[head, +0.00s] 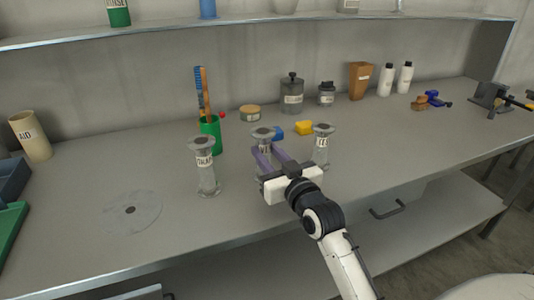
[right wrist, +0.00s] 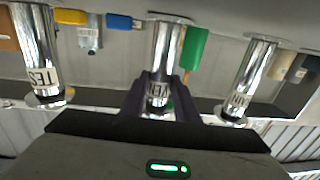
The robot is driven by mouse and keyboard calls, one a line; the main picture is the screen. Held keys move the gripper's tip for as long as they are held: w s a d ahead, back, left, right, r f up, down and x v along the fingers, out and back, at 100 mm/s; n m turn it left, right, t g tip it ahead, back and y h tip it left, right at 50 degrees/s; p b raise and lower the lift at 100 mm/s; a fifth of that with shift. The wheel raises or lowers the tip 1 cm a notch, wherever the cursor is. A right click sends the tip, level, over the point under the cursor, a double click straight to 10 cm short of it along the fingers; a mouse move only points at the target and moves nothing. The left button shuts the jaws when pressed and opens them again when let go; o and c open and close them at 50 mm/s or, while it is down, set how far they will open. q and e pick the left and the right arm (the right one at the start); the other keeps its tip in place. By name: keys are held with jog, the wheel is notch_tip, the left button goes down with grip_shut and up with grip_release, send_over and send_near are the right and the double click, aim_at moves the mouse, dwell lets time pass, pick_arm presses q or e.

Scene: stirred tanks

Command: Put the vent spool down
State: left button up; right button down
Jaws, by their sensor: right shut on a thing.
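The vent spool (head: 263,133) is a shiny metal cylinder with flanged ends and a white label, standing upright between two similar spools. My right gripper (head: 267,150) is shut on it, with purple fingers on either side. In the right wrist view, which looks upside down, the vent spool (right wrist: 164,48) sits between the fingers. Its lower end is hidden in the head view by the gripper, and I cannot tell whether it touches the bench. My left gripper is not in view.
One spool (head: 206,168) stands to the left and another (head: 322,150) close on the right. A flat pale disc (head: 145,212) lies at the bench's left. The right front of the bench is clear.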

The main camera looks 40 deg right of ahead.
jog(key=shift+f, duration=0.1)
jog(key=c, duration=1.4)
grip_release()
jog(key=shift+o, duration=0.2)
jog(key=shift+s, duration=0.15)
jog(key=s, duration=0.3)
jog(key=s+a, duration=0.1)
jog(key=s, duration=0.3)
jog(key=s+a, duration=0.1)
jog(key=s, duration=0.3)
jog(key=shift+s+b, duration=0.25)
jog(key=shift+b, duration=0.15)
jog(key=shift+s, duration=0.1)
